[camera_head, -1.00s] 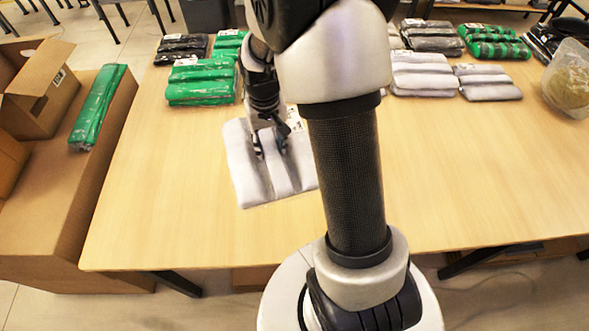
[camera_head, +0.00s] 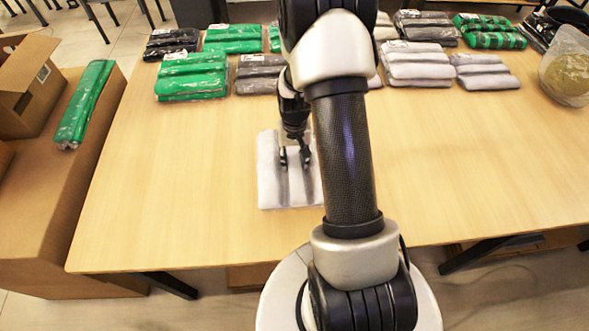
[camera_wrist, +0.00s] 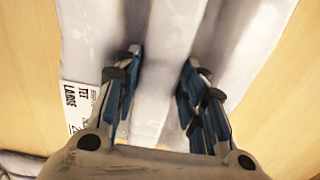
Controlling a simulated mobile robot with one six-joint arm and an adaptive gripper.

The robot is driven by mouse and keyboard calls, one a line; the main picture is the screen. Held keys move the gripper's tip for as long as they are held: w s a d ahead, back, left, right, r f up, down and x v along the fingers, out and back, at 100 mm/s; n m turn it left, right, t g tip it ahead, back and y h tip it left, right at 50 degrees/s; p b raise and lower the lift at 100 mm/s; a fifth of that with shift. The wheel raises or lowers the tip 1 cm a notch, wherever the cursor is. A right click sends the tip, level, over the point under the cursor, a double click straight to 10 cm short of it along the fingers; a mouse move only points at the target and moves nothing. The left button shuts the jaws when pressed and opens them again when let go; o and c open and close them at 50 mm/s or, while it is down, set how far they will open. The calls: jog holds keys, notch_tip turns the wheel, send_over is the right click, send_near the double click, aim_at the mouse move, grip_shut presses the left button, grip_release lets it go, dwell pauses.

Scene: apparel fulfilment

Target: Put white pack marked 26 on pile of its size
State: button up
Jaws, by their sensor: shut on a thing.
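The white pack (camera_head: 267,185) is a plastic-wrapped, folded bundle over the front middle of the table in the head view. My gripper (camera_head: 294,162) is shut on it from above, its two fingers pressing around a raised fold. In the wrist view the fingers of my gripper (camera_wrist: 160,72) grip the middle fold of the white pack (camera_wrist: 90,30). A label (camera_wrist: 80,105) on its left side reads "LARGE TEE", with a further number cut off. Whether the pack touches the table is unclear. My arm hides its right side.
Wrapped piles stand along the table's (camera_head: 180,225) back: green (camera_head: 190,85), grey (camera_head: 258,80), white (camera_head: 418,68), a lower white-grey one (camera_head: 486,76) and dark ones. A clear bag (camera_head: 568,75) is at right, and a green pack (camera_head: 85,105) lies on a carton at left. The right front is clear.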

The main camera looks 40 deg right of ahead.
aim_at(295, 168)
jog(key=shift+f+b, duration=0.65)
jog(key=shift+f, duration=1.75)
jog(key=shift+f, duration=0.1)
jog(key=shift+f, duration=0.15)
jog(key=o, duration=1.3)
